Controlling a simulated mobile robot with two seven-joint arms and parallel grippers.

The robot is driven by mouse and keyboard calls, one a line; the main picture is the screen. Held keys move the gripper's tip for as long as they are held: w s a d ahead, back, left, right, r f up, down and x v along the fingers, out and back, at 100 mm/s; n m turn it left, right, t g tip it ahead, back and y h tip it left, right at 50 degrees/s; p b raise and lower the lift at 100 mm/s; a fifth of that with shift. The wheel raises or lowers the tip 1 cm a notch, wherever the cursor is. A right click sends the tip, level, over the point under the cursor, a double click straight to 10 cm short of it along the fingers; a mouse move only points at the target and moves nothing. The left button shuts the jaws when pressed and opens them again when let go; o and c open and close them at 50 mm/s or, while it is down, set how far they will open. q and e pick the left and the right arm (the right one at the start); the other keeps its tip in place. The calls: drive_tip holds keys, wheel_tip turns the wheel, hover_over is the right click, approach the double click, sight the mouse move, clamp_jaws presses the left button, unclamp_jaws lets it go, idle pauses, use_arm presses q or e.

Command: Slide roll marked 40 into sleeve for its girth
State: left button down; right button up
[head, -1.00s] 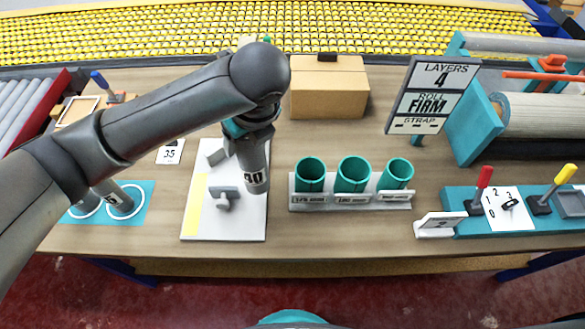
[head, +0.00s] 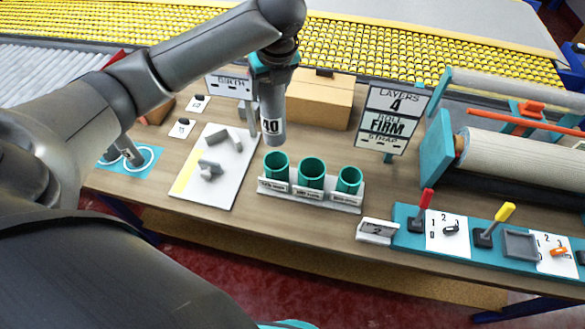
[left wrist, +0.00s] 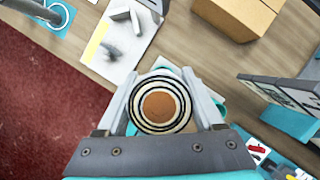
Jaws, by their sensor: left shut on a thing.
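My left gripper (head: 273,72) is shut on the grey roll marked 40 (head: 272,131), which hangs roughly upright. In the head view the roll's lower end is just above and behind the left sleeve (head: 276,168). The left wrist view shows the roll (left wrist: 160,106) end-on between the fingers, with ringed layers around a brown core; a teal rim shows partly hidden behind it. The middle sleeve (head: 311,174) and right sleeve (head: 349,181) stand open and empty-looking in the same white rack (head: 335,203). The rack labels are too small to read surely. My right gripper is out of view.
A white board with grey blocks (head: 222,180) lies left of the rack. Another roll (head: 130,151) stands on a teal ringed mat. A lever panel (head: 470,238) is at right.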

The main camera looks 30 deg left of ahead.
use_arm(q)
hover_over(273, 146)
drive_tip(key=w+a, duration=0.2)
drive_tip(key=w, duration=0.1)
wheel_tip(273, 146, down, 7)
drive_tip(key=shift+a+f, duration=0.1)
drive_tip(key=shift+f, duration=0.05)
wheel_tip(273, 146, down, 7)
drive_tip(key=shift+w+r+b, duration=0.1)
drive_tip(key=shift+b, duration=0.55)
drive_tip(key=shift+f+b, duration=0.35)
drive_tip(key=shift+f, duration=2.15)
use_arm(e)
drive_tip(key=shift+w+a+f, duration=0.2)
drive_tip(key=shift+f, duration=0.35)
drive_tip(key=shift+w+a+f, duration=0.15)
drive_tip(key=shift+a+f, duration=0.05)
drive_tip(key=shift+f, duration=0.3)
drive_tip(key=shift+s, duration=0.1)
use_arm(q)
drive_tip(key=shift+f, duration=0.1)
unclamp_jaws()
